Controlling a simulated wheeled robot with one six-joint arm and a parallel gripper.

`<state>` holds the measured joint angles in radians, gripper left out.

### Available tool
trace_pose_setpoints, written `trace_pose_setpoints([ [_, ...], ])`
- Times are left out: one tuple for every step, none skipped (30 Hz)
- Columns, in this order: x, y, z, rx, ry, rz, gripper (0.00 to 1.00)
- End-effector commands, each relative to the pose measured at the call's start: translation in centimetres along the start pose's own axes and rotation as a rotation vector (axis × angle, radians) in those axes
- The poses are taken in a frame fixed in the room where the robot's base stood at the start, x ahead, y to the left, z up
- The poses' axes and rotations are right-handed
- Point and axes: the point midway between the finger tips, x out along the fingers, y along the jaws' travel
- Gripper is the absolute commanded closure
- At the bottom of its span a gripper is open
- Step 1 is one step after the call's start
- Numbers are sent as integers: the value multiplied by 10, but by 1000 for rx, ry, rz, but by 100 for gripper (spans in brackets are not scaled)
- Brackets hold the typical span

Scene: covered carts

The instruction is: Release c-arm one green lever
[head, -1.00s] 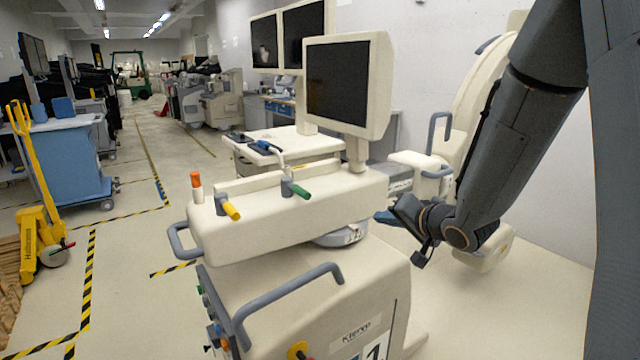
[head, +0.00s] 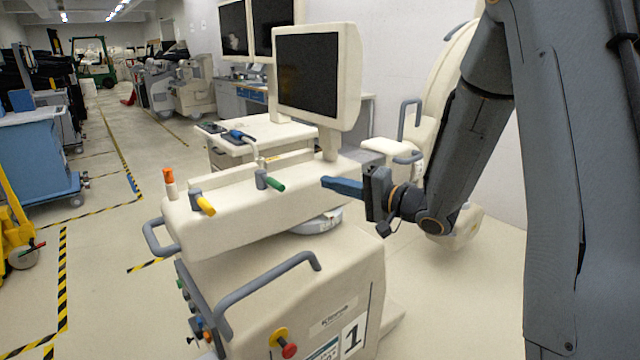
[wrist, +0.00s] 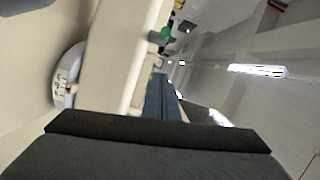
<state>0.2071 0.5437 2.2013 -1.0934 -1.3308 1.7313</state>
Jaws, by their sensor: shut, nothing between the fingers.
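The c-arm cart (head: 290,270) is cream-coloured and bears a label with the number 1. Its green lever (head: 275,184) sticks out from a grey pivot on the upper housing, pointing right and slightly down. The green lever also shows small in the wrist view (wrist: 166,33), near the top. A yellow lever (head: 206,206) sits on the same housing to the left. My gripper (head: 326,182) is shut and empty. It points left toward the green lever at about its height, with a visible gap between them. In the wrist view its blue fingers (wrist: 160,98) lie together.
An orange-topped post (head: 169,176) stands left of the yellow lever. A monitor (head: 315,75) rises behind the gripper. Grey handles (head: 265,290) project from the cart's front. A white c-shaped machine (head: 450,90) stands behind my arm. Open floor lies to the left.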

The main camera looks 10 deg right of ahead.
Motion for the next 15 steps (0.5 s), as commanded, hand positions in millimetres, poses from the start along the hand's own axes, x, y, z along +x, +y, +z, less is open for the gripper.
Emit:
trace_pose_setpoints([
  [9, -2, 1, 0, -3, -1, 100],
  [14, -1, 2, 1, -4, -1, 100],
  [22, -2, 2, 0, -4, 0, 100],
  [28, -2, 2, 0, -3, 0, 100],
  [34, -2, 2, 0, -4, 0, 100],
  [42, -2, 2, 0, -4, 0, 100],
  [48, -2, 2, 0, -3, 0, 100],
  [54, -2, 2, -1, -4, -1, 100],
  [62, -2, 2, 0, -4, 0, 100],
  [67, -2, 2, 0, -3, 1, 100],
  [73, -2, 2, -1, -3, 0, 100],
  [80, -2, 2, 0, -3, 0, 100],
  [86, -2, 2, 0, -2, 0, 100],
  [89, -2, 5, 2, -3, 1, 100],
  [89, -2, 13, 2, -4, 1, 100],
])
